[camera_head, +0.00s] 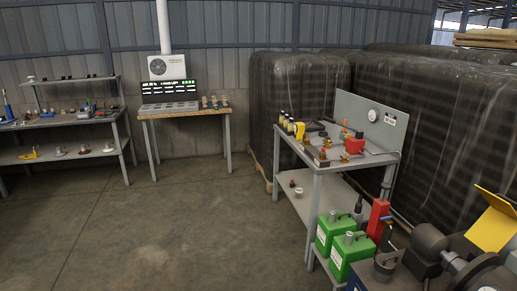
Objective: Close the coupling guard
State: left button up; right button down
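A yellow hinged plate (492,228), which looks like the coupling guard, stands tilted up at the right edge. It is raised above a dark grey machine (430,247) with round housings, in the lower right corner. A rounded flange part (474,270) shows below the plate. The right side of the plate and much of the machine are cut off by the picture edge, so the hinge cannot be made out. Neither of my grippers is in view.
Two green cans (350,256) and a red upright part (378,218) stand left of the machine. A grey workbench (312,205) with small parts is behind them. Dark wrapped stacks (450,135) line the right. The concrete floor (170,230) at left is clear.

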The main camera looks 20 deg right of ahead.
aim_at(498, 225)
jog(key=i+z, duration=0.25)
jog(key=i, duration=0.45)
jog(key=i+j+z, duration=0.2)
jog(key=i, duration=0.45)
jog(key=i+z, duration=0.65)
jog(key=z, duration=0.2)
jog(key=i+j+z, duration=0.1)
jog(key=i+z, duration=0.3)
jog(key=i+j+z, duration=0.2)
jog(key=z, duration=0.2)
